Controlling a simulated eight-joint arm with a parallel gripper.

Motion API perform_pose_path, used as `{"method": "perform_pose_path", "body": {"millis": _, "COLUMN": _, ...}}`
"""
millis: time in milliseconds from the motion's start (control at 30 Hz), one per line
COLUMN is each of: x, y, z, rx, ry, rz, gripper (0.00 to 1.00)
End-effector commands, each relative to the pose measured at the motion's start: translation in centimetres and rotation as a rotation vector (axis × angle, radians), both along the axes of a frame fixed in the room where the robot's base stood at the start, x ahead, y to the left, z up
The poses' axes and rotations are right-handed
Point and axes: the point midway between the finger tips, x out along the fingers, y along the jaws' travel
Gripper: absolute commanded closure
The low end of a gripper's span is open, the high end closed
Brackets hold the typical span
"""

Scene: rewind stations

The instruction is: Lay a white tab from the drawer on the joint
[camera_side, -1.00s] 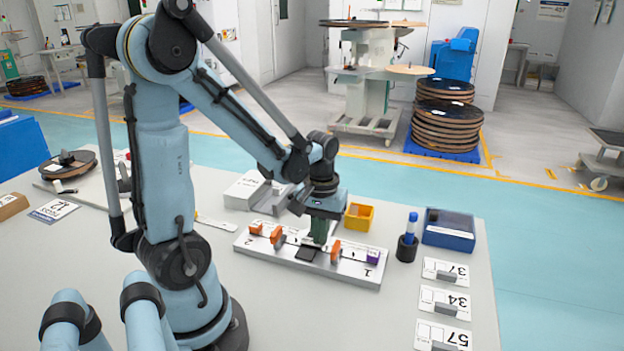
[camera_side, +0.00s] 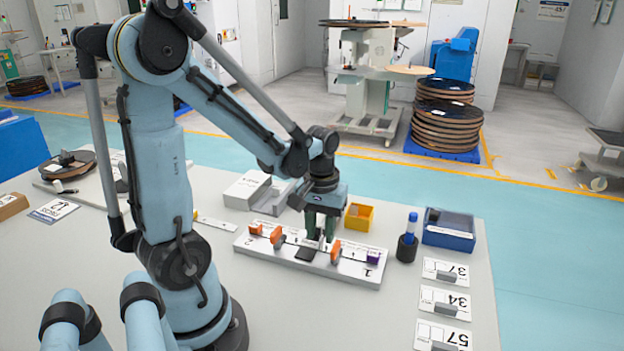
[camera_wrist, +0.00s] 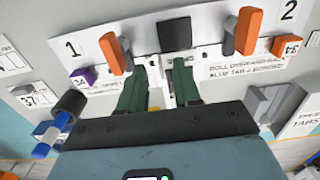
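The white splice board (camera_side: 345,266) lies on the bench, marked 1 and 2 at its ends, with two orange clamps (camera_side: 335,251) standing on it. It also shows in the wrist view, where a clamp (camera_wrist: 112,52) is at left and another (camera_wrist: 248,30) at right. My gripper (camera_side: 320,239) is low over the middle of the board. Its two green fingers stand apart in the wrist view (camera_wrist: 160,82), with a pale surface between them. I cannot pick out a white tab or the joint there. The drawer unit (camera_side: 246,188) stands behind the board, its tray pulled out.
A yellow bin (camera_side: 359,217) stands close behind the board. A reel (camera_side: 70,163) lies at far left.

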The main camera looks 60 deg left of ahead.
Motion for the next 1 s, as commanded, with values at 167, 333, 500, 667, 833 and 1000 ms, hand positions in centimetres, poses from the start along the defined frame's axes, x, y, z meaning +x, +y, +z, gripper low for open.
{"method": "perform_pose_path", "body": {"millis": 167, "x": 0.0, "y": 0.0, "z": 2.3, "rx": 0.0, "ry": 0.0, "rz": 0.0, "gripper": 0.67}}
{"method": "perform_pose_path", "body": {"millis": 333, "x": 0.0, "y": 0.0, "z": 4.6, "rx": 0.0, "ry": 0.0, "rz": 0.0, "gripper": 0.67}}
{"method": "perform_pose_path", "body": {"millis": 500, "x": -0.1, "y": 0.0, "z": 6.9, "rx": 0.0, "ry": 0.0, "rz": 0.0, "gripper": 0.67}}
{"method": "perform_pose_path", "body": {"millis": 667, "x": -0.1, "y": 0.0, "z": 8.8, "rx": 0.0, "ry": 0.0, "rz": 0.0, "gripper": 0.67}}
{"method": "perform_pose_path", "body": {"millis": 833, "x": 0.0, "y": 0.0, "z": 10.1, "rx": 0.0, "ry": 0.0, "rz": 0.0, "gripper": 0.67}}
{"method": "perform_pose_path", "body": {"millis": 1000, "x": -0.1, "y": 0.0, "z": 10.6, "rx": 0.0, "ry": 0.0, "rz": 0.0, "gripper": 0.67}}
